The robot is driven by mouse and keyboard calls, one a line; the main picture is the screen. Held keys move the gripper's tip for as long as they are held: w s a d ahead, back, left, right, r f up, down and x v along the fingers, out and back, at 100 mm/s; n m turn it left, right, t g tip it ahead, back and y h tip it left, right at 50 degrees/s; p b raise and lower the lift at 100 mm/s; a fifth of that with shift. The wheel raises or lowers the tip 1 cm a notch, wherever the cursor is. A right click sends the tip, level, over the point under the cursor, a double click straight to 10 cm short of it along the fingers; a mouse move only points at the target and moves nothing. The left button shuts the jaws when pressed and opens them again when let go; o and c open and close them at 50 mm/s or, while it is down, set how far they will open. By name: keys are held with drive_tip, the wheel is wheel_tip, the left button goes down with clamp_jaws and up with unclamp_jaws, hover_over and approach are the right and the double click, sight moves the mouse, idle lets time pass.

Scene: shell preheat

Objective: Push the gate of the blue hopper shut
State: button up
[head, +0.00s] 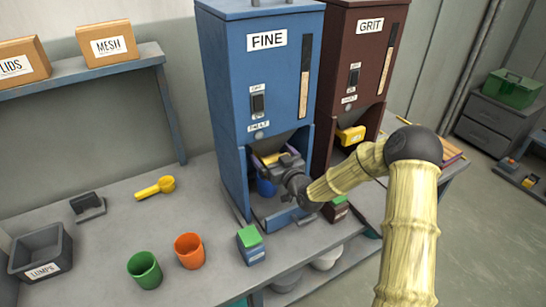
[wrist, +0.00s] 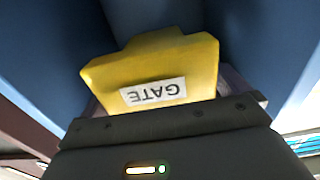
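The blue hopper (head: 262,75), labelled FINE, stands on the bench. Its yellow gate (head: 272,158) shows in the recess under the body, partly behind my gripper (head: 284,163). The wrist view shows the yellow gate (wrist: 160,68) close up, its GATE label upside down, with blue hopper walls around it. My gripper's dark body (wrist: 170,145) is right in front of the gate's lower edge. Its fingers are hidden, so I cannot tell whether they are open or shut, or whether they touch the gate. A blue cup (head: 266,187) sits in the recess below the gate.
A brown GRIT hopper (head: 358,80) with its own yellow gate (head: 351,135) stands close on the right. A green-topped box (head: 250,246), an orange cup (head: 189,251), a green cup (head: 145,270) and a yellow scoop (head: 156,187) are on the bench.

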drive_tip(key=b+v, duration=0.3)
drive_tip(key=v, duration=1.4)
drive_tip(key=shift+s+d, duration=0.15)
drive_tip(key=s+d+r+m+g+h+p, duration=0.2)
drive_tip(key=s+g+h+p, duration=0.1)
drive_tip(key=s, duration=0.3)
drive_tip(key=s+d+r+m+g+h+p, duration=0.2)
drive_tip(key=s+r+g+h+p, duration=0.1)
drive_tip(key=s+g, duration=0.2)
drive_tip(key=s+d+r+m+g+h+p, duration=0.1)
drive_tip(key=s+d+r+g+h+p, duration=0.1)
drive_tip(key=s+g, duration=0.3)
drive_tip(key=shift+s+d+r+m+h+p, duration=0.5)
drive_tip(key=shift+s+p, duration=0.35)
drive_tip(key=shift+s, duration=0.35)
drive_tip(key=shift+f, duration=0.15)
idle(0.7)
